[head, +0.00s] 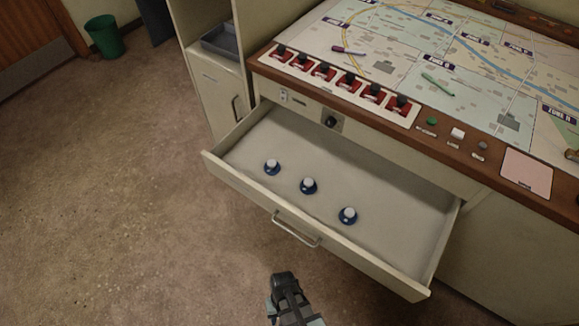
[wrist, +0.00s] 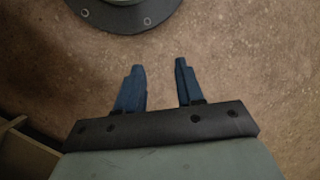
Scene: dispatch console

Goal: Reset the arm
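My gripper (wrist: 160,70) shows in the wrist view with its two blue fingers apart. Nothing is between them, and bare floor shows behind them. In the head view, a dark part of my arm shows at the bottom edge, in front of the open drawer (head: 400,228) and apart from it. The fingers cannot be made out there. The drawer is pulled out and holds three blue pieces with white tops: a left one (head: 272,167), a middle one (head: 308,186) and a right one (head: 348,216).
The console's map top (head: 440,60) lies behind the drawer, with a row of red switches (head: 348,84) along its front left. The drawer handle (head: 297,230) sticks out toward my arm. A green bin (head: 104,37) stands far left. The floor (head: 120,200) at left is clear.

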